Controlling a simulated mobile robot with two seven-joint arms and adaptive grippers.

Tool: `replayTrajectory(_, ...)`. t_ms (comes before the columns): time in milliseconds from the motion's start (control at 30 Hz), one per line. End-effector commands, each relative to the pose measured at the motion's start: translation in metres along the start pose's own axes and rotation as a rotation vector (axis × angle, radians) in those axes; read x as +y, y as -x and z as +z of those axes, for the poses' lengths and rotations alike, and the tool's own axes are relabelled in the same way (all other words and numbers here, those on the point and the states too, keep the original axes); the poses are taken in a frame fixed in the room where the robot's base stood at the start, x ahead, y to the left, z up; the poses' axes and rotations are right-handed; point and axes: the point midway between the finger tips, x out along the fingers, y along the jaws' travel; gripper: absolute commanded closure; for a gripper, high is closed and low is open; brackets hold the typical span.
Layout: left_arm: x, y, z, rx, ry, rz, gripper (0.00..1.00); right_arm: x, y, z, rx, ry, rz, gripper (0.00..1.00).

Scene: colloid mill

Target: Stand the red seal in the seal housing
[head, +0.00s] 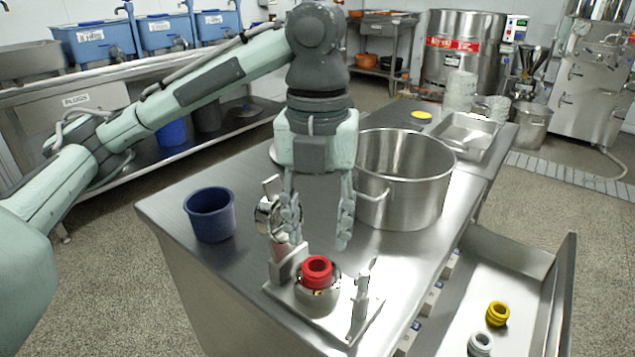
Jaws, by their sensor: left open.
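The red seal (317,269) is a short ribbed ring. It stands upright, open end up, at the mouth of the round metal seal housing (317,299), with its upper part showing above the rim. How deep it sits is hidden. The housing is on a flat metal plate (341,328) near the front edge of the steel table. My left gripper (318,238) points down just above the seal. Its two fingers are spread wide and nothing is between them. My right gripper is not in view.
A large steel pot (405,185) stands right behind the gripper. A blue cup (210,214) is at the left. Metal posts flank the housing. An open drawer (463,303) at the right holds a yellow seal (497,313) and a grey one (480,343). Table between cup and plate is clear.

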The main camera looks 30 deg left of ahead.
Motion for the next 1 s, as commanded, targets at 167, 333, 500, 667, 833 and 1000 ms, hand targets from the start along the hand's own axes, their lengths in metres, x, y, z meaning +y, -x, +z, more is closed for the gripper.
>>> replayTrajectory(167,0.0,0.043,0.001,-0.002,0.002,-0.001,0.57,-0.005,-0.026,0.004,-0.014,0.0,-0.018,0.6)
replayTrajectory(333,0.0,0.062,0.0,0.0,0.001,0.0,0.57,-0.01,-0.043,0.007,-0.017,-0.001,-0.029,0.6)
replayTrajectory(500,0.0,0.067,0.0,0.002,0.001,-0.001,0.57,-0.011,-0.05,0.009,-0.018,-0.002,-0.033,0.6)
replayTrajectory(667,0.0,0.067,0.0,0.003,0.001,-0.001,0.57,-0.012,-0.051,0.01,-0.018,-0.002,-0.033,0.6)
replayTrajectory(833,0.0,0.067,0.0,0.003,0.001,-0.001,0.57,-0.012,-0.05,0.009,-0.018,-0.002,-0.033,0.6)
replayTrajectory(1000,0.0,0.067,0.0,0.002,0.001,-0.001,0.57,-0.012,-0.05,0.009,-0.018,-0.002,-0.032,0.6)
